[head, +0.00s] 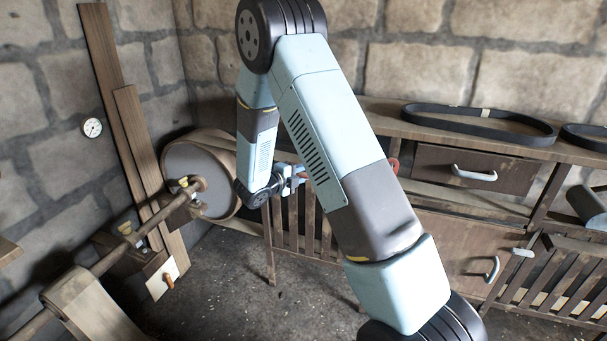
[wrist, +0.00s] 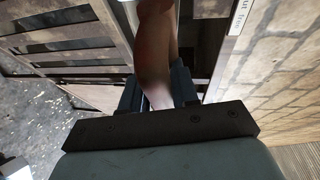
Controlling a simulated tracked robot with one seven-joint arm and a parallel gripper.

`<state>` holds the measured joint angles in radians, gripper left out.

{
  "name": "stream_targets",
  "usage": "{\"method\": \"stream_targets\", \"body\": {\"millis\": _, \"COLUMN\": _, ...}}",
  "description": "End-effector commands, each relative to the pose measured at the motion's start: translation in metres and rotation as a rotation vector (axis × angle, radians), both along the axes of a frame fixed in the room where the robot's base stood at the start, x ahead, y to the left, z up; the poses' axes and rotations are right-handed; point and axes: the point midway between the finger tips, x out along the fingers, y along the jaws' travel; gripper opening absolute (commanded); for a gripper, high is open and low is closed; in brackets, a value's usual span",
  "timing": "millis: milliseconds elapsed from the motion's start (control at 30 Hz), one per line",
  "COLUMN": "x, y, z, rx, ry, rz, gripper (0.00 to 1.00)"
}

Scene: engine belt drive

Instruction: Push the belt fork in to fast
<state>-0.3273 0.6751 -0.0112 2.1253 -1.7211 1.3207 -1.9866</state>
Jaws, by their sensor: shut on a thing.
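My gripper (head: 297,176) is at the wooden slatted frame in the middle of the head view. In the wrist view my gripper (wrist: 158,92) is shut on a reddish-brown rounded handle (wrist: 156,45), with a dark finger on each side of it. The handle's far end runs out of the top of the wrist view. I cannot tell how it joins the belt fork, and the fork itself is not clearly seen. A white label (wrist: 237,17) with partly cut-off lettering is to the right of the handle.
A large drum-like pulley (head: 200,172) and a shaft (head: 120,248) stand at the left. A wooden bench with a drawer (head: 455,170) and a black belt loop (head: 478,124) on top is at the right. A red part (head: 394,165) shows behind my arm. Open floor (head: 225,290) lies in front.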

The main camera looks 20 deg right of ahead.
Motion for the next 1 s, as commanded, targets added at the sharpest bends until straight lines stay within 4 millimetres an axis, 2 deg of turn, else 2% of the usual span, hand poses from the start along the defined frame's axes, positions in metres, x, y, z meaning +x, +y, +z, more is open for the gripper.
{"method": "stream_targets", "body": {"millis": 400, "x": 0.002, "y": -0.002, "z": -0.004, "rx": 0.003, "ry": 0.007, "rz": -0.001, "gripper": 0.0}}
{"method": "stream_targets", "body": {"millis": 467, "x": 0.009, "y": -0.007, "z": -0.004, "rx": 0.003, "ry": 0.006, "rz": -0.002, "gripper": 0.0}}
{"method": "stream_targets", "body": {"millis": 700, "x": 0.056, "y": -0.042, "z": -0.005, "rx": 0.004, "ry": 0.006, "rz": -0.003, "gripper": 0.0}}
{"method": "stream_targets", "body": {"millis": 800, "x": 0.07, "y": -0.052, "z": -0.005, "rx": 0.003, "ry": 0.007, "rz": -0.003, "gripper": 0.0}}
{"method": "stream_targets", "body": {"millis": 1000, "x": 0.079, "y": -0.059, "z": -0.005, "rx": 0.004, "ry": 0.009, "rz": -0.001, "gripper": 0.0}}
